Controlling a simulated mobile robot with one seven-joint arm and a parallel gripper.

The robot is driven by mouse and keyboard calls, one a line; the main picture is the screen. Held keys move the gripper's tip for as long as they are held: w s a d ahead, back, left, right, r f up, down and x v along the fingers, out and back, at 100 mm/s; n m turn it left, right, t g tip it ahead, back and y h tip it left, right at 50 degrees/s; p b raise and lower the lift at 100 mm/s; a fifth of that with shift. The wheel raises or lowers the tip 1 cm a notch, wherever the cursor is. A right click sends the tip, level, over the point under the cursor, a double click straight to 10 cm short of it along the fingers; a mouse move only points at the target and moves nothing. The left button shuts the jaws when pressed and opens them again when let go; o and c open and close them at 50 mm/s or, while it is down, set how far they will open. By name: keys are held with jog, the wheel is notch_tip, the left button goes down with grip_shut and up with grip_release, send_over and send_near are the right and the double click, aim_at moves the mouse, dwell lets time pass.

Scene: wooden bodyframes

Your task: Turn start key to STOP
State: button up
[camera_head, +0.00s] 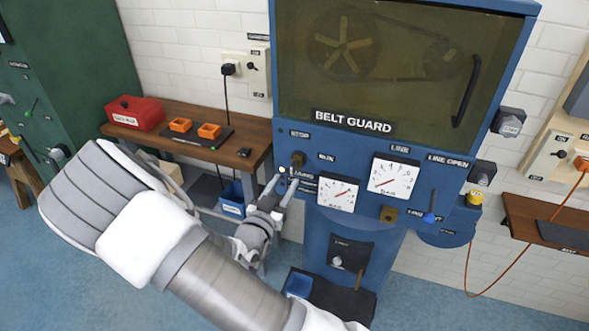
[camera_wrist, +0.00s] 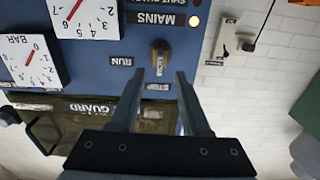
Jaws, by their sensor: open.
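The start key (camera_head: 297,159) is a small brass and dark piece on the front of the blue machine (camera_head: 290,100), left of the dials. A STOP label (camera_head: 300,133) is above it and a RUN label (camera_head: 326,157) to its right. In the upside-down wrist view the key (camera_wrist: 160,48) sits just beyond my fingertips, with RUN (camera_wrist: 121,61) left and STOP (camera_wrist: 158,87) below. I cannot tell clearly which label it points to. My gripper (camera_head: 282,184) is open and empty, just below the key. Its fingers (camera_wrist: 160,75) point towards the key, apart from it.
The belt guard (camera_head: 390,65) is above. A wooden bench (camera_head: 180,150) with a red box (camera_head: 134,113) stands left.

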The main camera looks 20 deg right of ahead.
jog(key=s+a+f+g+y+b, duration=0.2)
jog(key=s+a+g+y, duration=0.15)
jog(key=s+a, duration=0.45)
jog(key=a+r+n+g+y, duration=0.25)
jog(key=a+r+y, duration=0.25)
jog(key=r+y, duration=0.55)
jog(key=s+d+r+n+g+h, duration=0.1)
jog(key=s+d+r, duration=0.3)
jog(key=s, duration=0.5)
jog(key=s+d+r+n+g+h, duration=0.2)
jog(key=s+d+r+n, duration=0.2)
jog(key=s+d, duration=0.5)
jog(key=shift+s+d, duration=0.15)
jog(key=shift+d, duration=0.15)
